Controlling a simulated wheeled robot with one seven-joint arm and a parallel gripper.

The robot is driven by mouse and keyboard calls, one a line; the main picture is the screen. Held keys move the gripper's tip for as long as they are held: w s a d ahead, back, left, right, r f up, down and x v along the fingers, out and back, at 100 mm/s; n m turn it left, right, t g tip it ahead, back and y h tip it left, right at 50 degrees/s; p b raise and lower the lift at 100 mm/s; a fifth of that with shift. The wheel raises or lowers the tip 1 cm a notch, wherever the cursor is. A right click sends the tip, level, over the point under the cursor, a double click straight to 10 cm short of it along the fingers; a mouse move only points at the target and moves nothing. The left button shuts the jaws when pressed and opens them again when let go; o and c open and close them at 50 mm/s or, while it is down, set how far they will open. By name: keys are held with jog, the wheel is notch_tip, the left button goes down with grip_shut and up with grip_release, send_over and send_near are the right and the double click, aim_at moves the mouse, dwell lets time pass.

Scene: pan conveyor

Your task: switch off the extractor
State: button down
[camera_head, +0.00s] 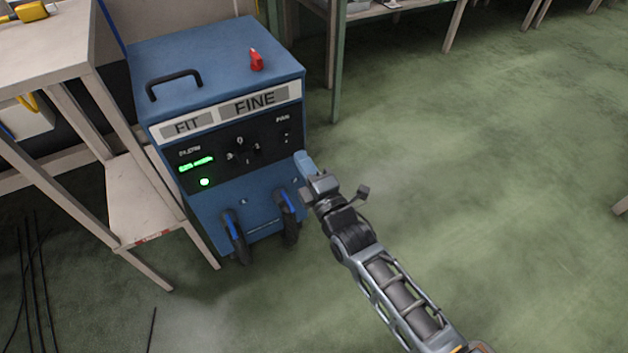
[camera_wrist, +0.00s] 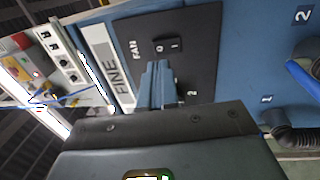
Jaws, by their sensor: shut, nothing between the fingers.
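The extractor (camera_head: 225,110) is a blue box with a black front panel. The panel has a green bar, a lit green lamp (camera_head: 205,182) and a rotary knob (camera_head: 240,149). A small black rocker switch (camera_head: 286,134) sits at the panel's right end. In the wrist view the switch (camera_wrist: 167,46) is marked O and I, beside the word FAN. My gripper (camera_head: 303,160) is shut and empty at the box's right front edge, lower than the switch in the head view. In the wrist view its fingertips (camera_wrist: 157,66) point at the panel close to the switch; contact cannot be told.
Two dark hoses (camera_head: 236,240) with blue fittings leave the extractor's lower front. A red object (camera_head: 256,60) and a black handle (camera_head: 173,82) are on its top. A bench (camera_head: 68,45) stands close on the left. Green floor (camera_head: 500,180) on the right is open.

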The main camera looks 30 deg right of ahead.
aim_at(286, 134)
jog(key=w+b, duration=0.1)
jog(key=w, duration=0.3)
jog(key=shift+w+r, duration=0.15)
jog(key=shift+w, duration=0.05)
jog(key=shift+w+r, duration=0.2)
jog(key=shift+w, duration=0.5)
jog(key=shift+w+r+b, duration=0.1)
jog(key=shift+w+b, duration=0.2)
jog(key=shift+s+r, duration=0.1)
jog(key=shift+s, duration=0.05)
